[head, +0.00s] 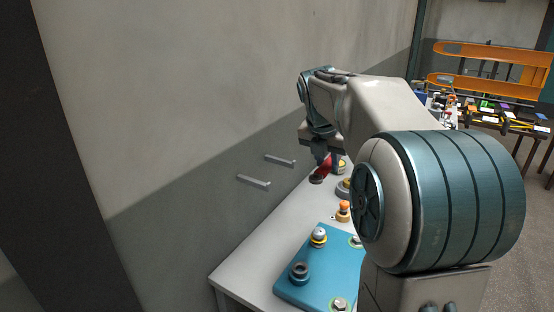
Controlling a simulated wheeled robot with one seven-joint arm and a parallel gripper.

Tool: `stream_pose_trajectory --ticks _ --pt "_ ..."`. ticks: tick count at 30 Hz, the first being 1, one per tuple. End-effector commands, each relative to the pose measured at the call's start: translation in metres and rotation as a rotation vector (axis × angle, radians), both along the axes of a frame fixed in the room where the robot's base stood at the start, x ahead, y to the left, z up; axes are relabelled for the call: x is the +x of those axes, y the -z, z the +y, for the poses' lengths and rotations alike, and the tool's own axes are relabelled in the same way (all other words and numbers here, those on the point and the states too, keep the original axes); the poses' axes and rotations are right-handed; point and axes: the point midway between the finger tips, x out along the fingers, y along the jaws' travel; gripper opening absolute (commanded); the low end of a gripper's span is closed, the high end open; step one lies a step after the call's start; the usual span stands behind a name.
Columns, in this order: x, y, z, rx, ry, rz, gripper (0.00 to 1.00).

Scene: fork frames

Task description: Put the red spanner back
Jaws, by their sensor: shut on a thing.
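A red object (325,167), which looks like part of the red spanner, shows just under my gripper (324,155), close to the wall at the far end of the bench. My gripper points down and is shut on it. My own arm hides much of this area, and the spanner's full shape is too small and covered to tell. Two short grey bars stick out from the wall, a farther one (280,161) and a nearer one (253,182). Both look empty and lie to the left of my gripper.
A pale bench (243,265) runs along the wall (180,120). A blue board (315,280) on it carries knobs and fittings. An orange-topped piece (344,207) stands beyond it. At the back right are a cluttered table (530,130) and an orange rack (490,50).

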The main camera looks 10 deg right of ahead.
Motion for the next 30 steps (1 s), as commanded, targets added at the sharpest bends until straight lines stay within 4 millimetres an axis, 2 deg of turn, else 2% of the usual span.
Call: stream_pose_trajectory --ticks 12,18,23,25,30 --pt "0.080 -0.004 0.080 0.000 -0.004 0.001 0.00" --pt "0.112 -0.003 0.112 -0.001 -0.002 0.001 0.00" --pt "0.130 -0.001 0.129 0.000 -0.001 0.000 0.00" --pt "0.127 0.014 0.127 -0.001 0.001 0.003 0.00" --pt "0.127 0.029 0.127 0.000 0.001 0.000 0.00"
